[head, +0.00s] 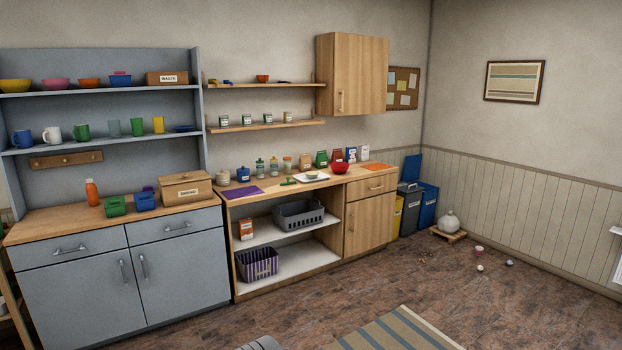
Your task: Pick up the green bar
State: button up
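A small green item (288,183), which looks like the green bar, lies on the wooden counter (262,199) between a purple mat and a white tray. It is small in the picture, so its exact shape is hard to tell. My gripper is not in view, so its state and its distance from the bar do not show.
A purple mat (244,192), a white tray (323,177) with a bowl, and a red bowl (340,168) are on the same counter. Jars and packets stand behind. Small items lie on the floor at right. A striped rug (400,332) is in front.

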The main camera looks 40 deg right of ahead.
aim_at(288, 181)
jog(key=z, duration=1.3)
jog(key=i, duration=5.25)
jog(key=u, duration=3.3)
